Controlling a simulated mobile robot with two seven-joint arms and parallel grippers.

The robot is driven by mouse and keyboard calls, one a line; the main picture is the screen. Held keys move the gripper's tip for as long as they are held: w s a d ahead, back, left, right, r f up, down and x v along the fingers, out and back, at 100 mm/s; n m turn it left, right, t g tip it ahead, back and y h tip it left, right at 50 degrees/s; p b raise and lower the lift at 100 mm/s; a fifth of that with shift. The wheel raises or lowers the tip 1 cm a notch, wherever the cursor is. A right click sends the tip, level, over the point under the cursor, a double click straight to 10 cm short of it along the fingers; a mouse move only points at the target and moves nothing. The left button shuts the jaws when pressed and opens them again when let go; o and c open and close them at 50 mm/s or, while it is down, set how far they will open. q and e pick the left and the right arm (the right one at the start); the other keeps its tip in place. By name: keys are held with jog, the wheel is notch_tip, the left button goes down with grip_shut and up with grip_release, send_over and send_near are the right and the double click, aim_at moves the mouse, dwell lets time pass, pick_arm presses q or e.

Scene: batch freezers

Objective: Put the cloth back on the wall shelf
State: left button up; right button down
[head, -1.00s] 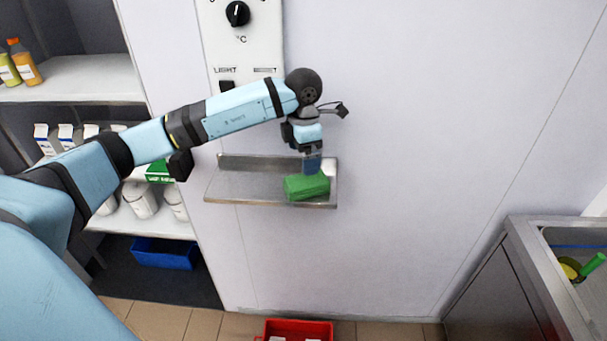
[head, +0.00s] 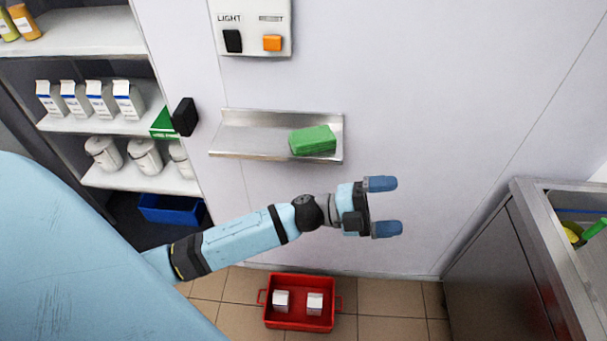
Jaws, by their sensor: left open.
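The green cloth (head: 312,140), a folded block, lies on the right part of the metal wall shelf (head: 250,135). My left gripper (head: 384,207) is below and to the right of the shelf, apart from the cloth. Its two blue fingers are spread and point right, with nothing between them. My right gripper is out of the picture.
A red crate (head: 300,322) with two white boxes stands on the floor below. A metal sink unit (head: 500,260) is at the right. Shelving with cartons (head: 100,98) and white tubs (head: 145,157) is at the left. A control panel (head: 252,27) is above the shelf.

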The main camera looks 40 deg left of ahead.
pick_arm(q)
jog(key=s+a+f+n+y, duration=0.4)
jog(key=s+f+n+y, duration=0.3)
jog(key=f+n, duration=0.4)
jog(key=s+a+f+n+y, duration=0.4)
jog(key=s+f+n+y, duration=0.4)
jog(key=f+n, duration=0.4)
jog(key=shift+s+f+n+y, duration=0.3)
jog(key=shift+s+f, duration=0.05)
jog(key=shift+s, duration=0.15)
